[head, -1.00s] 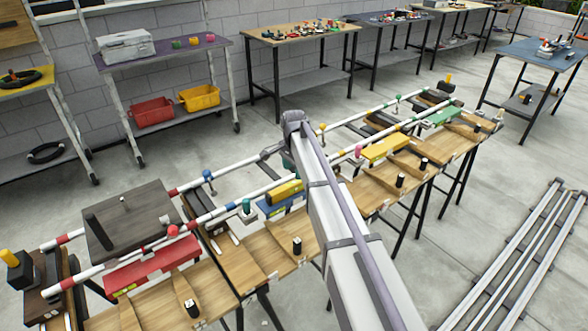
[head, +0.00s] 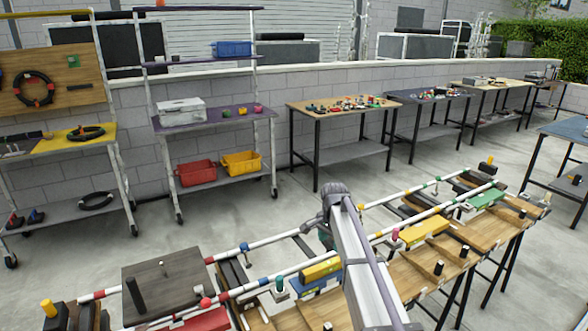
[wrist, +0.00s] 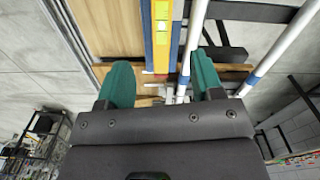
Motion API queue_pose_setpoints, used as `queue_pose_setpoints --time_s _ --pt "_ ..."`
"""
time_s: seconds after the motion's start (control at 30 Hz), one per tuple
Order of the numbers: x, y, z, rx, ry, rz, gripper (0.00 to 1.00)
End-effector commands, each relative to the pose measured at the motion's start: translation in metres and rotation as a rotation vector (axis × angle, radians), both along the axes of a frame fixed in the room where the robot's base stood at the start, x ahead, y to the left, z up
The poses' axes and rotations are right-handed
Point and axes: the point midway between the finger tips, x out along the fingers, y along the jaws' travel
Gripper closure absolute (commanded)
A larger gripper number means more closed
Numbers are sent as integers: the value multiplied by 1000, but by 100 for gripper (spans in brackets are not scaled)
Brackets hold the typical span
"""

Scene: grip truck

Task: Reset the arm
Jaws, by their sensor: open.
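My arm (head: 362,262) reaches out over the long wooden bench with its striped rails. My gripper (wrist: 162,80) is open in the wrist view, with its two green fingers spread apart and nothing held between them. Beyond the fingers, the wrist view shows a yellow level bar (wrist: 162,35) and white rails (wrist: 192,45). The level bar also shows just left of my arm in the head view (head: 320,271). In the head view my gripper is mostly hidden behind the arm; only a bit of green (head: 326,237) shows.
The bench carries a dark plate (head: 163,285), a red block (head: 205,320), a yellow block (head: 424,229) and a green block (head: 487,198). Behind are a purple shelf rack (head: 210,121) and several work tables (head: 340,111). Open concrete floor lies between the bench and these.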

Motion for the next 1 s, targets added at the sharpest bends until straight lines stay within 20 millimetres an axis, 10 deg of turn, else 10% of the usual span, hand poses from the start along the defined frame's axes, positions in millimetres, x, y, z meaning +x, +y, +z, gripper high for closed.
queue_pose_setpoints --time_s 0.3,0.4,1.0 --pt "-243 0 21 -1 1 871 40" --pt "-296 0 28 -1 1 953 40" --pt "-315 0 33 -1 1 950 40"
